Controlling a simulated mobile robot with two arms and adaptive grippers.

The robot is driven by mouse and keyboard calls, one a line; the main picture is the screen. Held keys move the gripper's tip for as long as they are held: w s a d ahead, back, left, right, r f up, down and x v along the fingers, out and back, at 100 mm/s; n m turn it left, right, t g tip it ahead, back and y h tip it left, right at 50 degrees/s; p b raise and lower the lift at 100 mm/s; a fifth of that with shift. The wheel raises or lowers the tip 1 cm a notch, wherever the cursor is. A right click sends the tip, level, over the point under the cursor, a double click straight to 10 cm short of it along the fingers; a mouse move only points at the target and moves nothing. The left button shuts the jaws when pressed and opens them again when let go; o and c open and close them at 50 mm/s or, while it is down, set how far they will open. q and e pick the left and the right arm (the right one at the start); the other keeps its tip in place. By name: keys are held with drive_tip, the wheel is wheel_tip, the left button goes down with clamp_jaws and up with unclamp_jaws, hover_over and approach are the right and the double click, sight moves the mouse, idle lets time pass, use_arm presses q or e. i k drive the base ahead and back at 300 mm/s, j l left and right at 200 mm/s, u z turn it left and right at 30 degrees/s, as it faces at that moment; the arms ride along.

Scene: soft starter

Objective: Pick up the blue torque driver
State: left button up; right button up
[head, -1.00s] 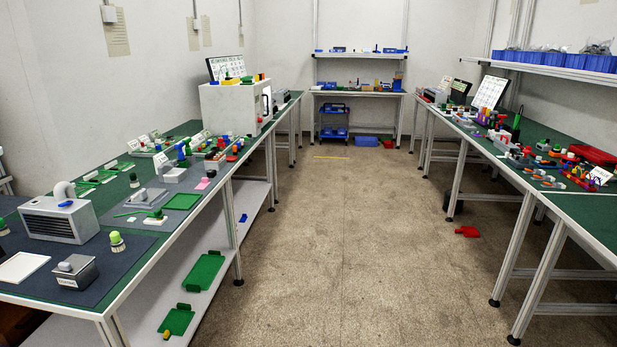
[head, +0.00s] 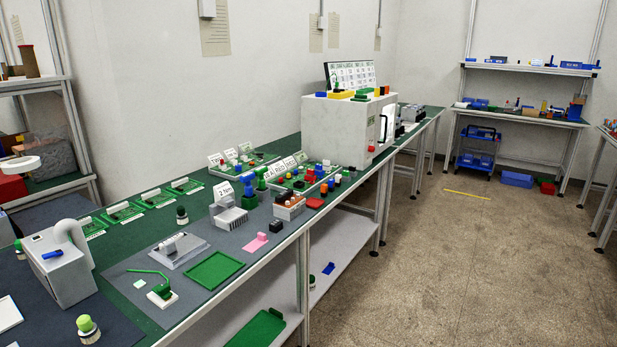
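A blue upright tool (head: 248,188), which looks like the blue torque driver, stands on the left workbench (head: 150,328). It is beside a light grey ribbed holder (head: 228,215) with a white label card. A similar green upright tool (head: 262,181) stands just behind and to its right. The lower part of the blue tool is partly hidden, so I cannot tell exactly how it is seated. Neither of my grippers is in view.
A green tray (head: 214,270) and a grey fixture (head: 180,249) lie in front on the bench. A large white box machine (head: 340,130) stands behind. A grey box with a hose (head: 60,265) is at the near left. The floor (head: 430,260) right of the bench is clear.

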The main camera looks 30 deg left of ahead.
sight(246, 179)
drive_tip(key=i+l+u, duration=0.1)
drive_tip(key=i+u, duration=0.35)
drive_tip(key=i+l+u, duration=0.45)
drive_tip(key=i, duration=0.2)
drive_tip(key=i+l+u, duration=0.45)
drive_tip(key=i+j, duration=0.05)
drive_tip(key=i, duration=0.05)
